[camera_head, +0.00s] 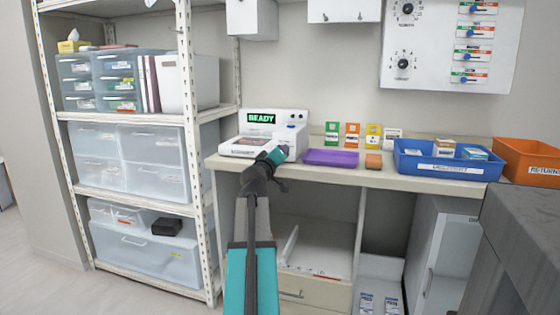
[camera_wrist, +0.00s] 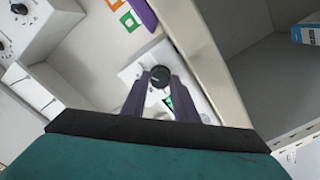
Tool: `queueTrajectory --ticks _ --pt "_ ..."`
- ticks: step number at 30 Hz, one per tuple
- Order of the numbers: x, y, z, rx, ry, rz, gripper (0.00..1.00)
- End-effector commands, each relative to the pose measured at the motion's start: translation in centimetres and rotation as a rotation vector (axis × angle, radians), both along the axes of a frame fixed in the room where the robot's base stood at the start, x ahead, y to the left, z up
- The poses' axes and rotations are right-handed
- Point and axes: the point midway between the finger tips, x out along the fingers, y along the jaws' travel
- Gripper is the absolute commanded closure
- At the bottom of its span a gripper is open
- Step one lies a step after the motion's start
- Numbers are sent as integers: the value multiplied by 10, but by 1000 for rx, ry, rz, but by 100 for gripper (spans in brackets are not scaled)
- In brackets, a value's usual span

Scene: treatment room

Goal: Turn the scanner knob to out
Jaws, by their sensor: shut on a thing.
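The scanner (camera_head: 262,120) is a white device on the counter, with a green lit display reading READY. My gripper (camera_head: 280,153) reaches its front right side in the head view and hides part of it there. In the wrist view, the round dark scanner knob (camera_wrist: 160,77) sits on the white face between my fingertips (camera_wrist: 161,83). My gripper is shut on the knob. A green display strip shows just below the knob in that view. The knob's marking and which setting it points to are too small to tell.
A purple tray (camera_head: 331,157) and an orange-brown block (camera_head: 374,160) lie right of the scanner. A blue bin (camera_head: 447,165) and an orange bin (camera_head: 527,160) stand further right. A shelf rack (camera_head: 188,140) stands at left. Colored cards stand behind the tray.

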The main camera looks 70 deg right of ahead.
Motion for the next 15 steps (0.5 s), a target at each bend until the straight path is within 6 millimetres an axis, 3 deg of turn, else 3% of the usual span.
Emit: queueTrajectory --ticks 15 --pt "-1 -1 0 3 -39 -2 96"
